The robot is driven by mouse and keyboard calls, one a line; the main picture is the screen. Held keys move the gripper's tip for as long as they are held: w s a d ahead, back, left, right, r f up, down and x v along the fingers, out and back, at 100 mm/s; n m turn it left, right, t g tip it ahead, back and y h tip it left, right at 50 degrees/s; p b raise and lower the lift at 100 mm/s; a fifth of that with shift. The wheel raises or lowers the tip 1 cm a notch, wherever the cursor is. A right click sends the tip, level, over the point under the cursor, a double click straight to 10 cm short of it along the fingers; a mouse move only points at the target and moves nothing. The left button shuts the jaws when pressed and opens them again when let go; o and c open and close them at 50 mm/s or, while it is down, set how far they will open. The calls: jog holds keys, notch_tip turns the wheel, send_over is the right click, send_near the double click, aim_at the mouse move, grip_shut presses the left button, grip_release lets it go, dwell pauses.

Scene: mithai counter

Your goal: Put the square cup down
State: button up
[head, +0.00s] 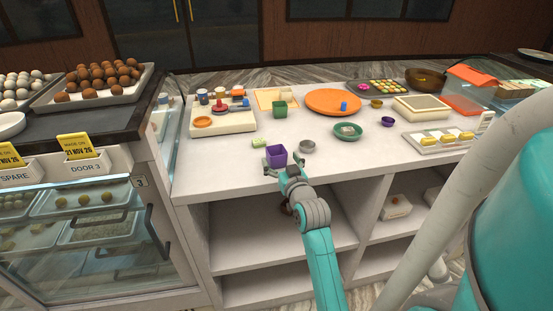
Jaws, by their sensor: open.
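A purple square cup (275,159) stands upright near the front edge of the white counter (228,168). My gripper (284,166) is open right at the cup, with its fingers low on the near side and to the right of it. The view does not show clearly whether a finger touches the cup. The cup's lower near side is partly hidden by the gripper. A green square cup (280,110) stands farther back, apart from my gripper.
A grey round bowl (307,147) is close to the right of the purple cup, and a small light green block (259,142) lies to its left. Open shelves are below.

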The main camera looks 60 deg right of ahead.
aim_at(276, 151)
jog(key=shift+x, duration=2.1)
jog(key=shift+r, duration=0.1)
jog(key=c, duration=1.2)
jog(key=shift+o, duration=0.2)
jog(key=shift+r, duration=0.1)
